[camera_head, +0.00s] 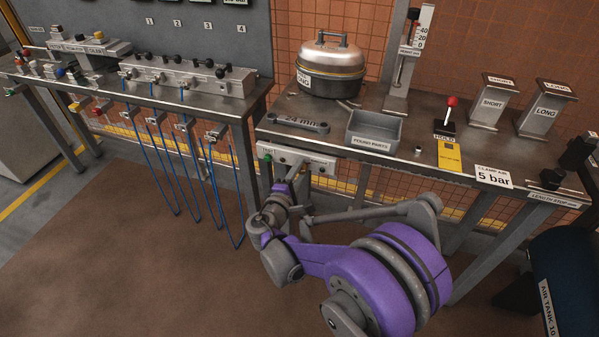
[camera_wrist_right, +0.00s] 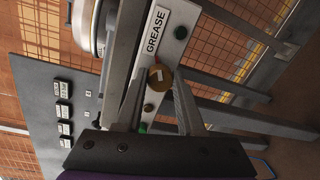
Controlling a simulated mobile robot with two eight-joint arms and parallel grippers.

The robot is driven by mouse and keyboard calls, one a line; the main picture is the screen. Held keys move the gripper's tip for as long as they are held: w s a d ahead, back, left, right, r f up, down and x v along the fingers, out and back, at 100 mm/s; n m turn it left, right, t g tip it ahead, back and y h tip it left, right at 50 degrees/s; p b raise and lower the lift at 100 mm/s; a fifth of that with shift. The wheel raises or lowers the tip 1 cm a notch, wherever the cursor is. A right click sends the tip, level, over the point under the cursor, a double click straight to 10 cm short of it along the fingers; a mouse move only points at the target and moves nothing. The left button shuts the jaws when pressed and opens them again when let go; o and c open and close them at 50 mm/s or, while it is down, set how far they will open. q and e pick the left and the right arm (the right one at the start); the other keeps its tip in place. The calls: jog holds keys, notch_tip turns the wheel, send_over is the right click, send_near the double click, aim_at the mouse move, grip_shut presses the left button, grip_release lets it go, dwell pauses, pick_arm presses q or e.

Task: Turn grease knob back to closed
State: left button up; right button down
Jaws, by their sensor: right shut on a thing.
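The grease panel is a grey metal box (camera_head: 318,163) under the front edge of the right bench, with a GREASE label (camera_wrist_right: 156,30) readable in the wrist view. The grease knob (camera_wrist_right: 160,77) is a round brass-coloured knob with a pale mark on its face. My right gripper (camera_head: 287,183) is at this panel, and its fingers (camera_wrist_right: 161,88) are shut on the knob from both sides. The knob is hidden behind my gripper in the head view. My left gripper is not in view.
The bench above holds a round pot (camera_head: 331,70), a FOUND PARTS tray (camera_head: 372,146), a 24 mm wrench (camera_head: 298,122) and a red-knobbed lever (camera_head: 450,112). Blue hoses (camera_head: 190,165) hang at left.

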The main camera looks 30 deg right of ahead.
jog(key=n+h+b, duration=0.1)
jog(key=n, duration=1.1)
jog(key=shift+f+b, duration=0.1)
jog(key=shift+b, duration=0.3)
dwell(0.3)
jog(key=c, duration=0.5)
grip_release()
jog(key=shift+a, duration=0.1)
jog(key=p+v, duration=0.1)
jog(key=v, duration=0.9)
jog(key=shift+s+a, duration=0.15)
jog(key=shift+a, duration=0.2)
